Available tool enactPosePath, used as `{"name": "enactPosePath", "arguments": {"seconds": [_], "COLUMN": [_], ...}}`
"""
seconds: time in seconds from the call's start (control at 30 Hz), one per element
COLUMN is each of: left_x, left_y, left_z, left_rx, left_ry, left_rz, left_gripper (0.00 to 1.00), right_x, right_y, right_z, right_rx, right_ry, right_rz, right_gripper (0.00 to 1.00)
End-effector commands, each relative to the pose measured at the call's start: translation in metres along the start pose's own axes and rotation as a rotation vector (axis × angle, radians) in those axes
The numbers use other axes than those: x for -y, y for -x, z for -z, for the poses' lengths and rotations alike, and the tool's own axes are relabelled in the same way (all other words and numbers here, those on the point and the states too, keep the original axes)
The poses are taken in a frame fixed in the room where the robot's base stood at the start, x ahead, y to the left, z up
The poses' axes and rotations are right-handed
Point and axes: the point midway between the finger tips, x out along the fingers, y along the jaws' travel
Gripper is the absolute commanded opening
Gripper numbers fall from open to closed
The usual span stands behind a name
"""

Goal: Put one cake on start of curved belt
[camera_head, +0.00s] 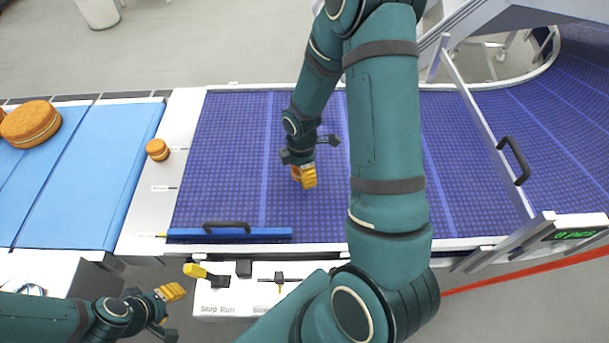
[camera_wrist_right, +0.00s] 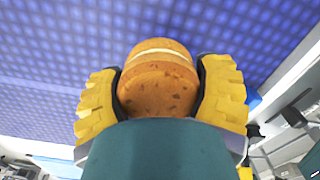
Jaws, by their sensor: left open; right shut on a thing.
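My right gripper (camera_head: 304,176) is shut on a small round golden cake with a pale cream layer (camera_wrist_right: 158,82), held between its yellow fingers. In the head view it hangs over the blue mesh belt (camera_head: 225,130); the gap beneath the cake is hard to judge. The belt's curved part (camera_head: 580,105) lies at the far right. Another small cake (camera_head: 157,150) sits on the white plate (camera_head: 150,205) left of the mesh belt. My left gripper (camera_head: 172,300) is open and empty at the lower left, in front of the belts.
A large cake (camera_head: 30,123) sits on the light blue belt (camera_head: 85,180) at left. A blue bar with a black handle (camera_head: 230,232) lies along the mesh belt's front edge. A clear gate with a black handle (camera_head: 515,160) crosses at right. A control box (camera_head: 250,303) stands in front.

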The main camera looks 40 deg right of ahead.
Motion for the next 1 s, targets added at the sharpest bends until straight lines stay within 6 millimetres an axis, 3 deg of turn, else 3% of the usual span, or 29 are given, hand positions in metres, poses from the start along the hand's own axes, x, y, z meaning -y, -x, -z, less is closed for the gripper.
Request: {"name": "enactPosePath", "arguments": {"seconds": [0.4, 0.83, 0.87, 0.9, 1.0], "left_x": [0.001, 0.002, 0.002, 0.002, 0.002], "left_y": [-0.003, -0.007, -0.006, -0.006, -0.005], "left_z": [0.0, -0.001, -0.001, -0.001, -0.001], "left_rx": [0.0, 0.0, 0.0, 0.0, 0.0], "left_ry": [0.0, 0.0, 0.0, 0.0, 0.0], "left_rz": [0.001, 0.001, 0.001, 0.001, 0.001], "left_gripper": [0.47, 0.47, 0.47, 0.47, 0.47], "right_x": [0.0, 0.0, 0.0, 0.0, 0.0], "right_y": [-0.046, -0.052, -0.051, -0.051, -0.051], "right_z": [0.0, 0.0, 0.0, 0.0, 0.0], "right_rx": [0.001, 0.0, 0.0, 0.0, 0.0], "right_ry": [-0.001, 0.0, 0.0, 0.0, 0.0], "right_rz": [0.001, 0.0, 0.0, 0.0, 0.0], "right_gripper": [0.55, 0.55, 0.82, 0.96, 1.0]}}
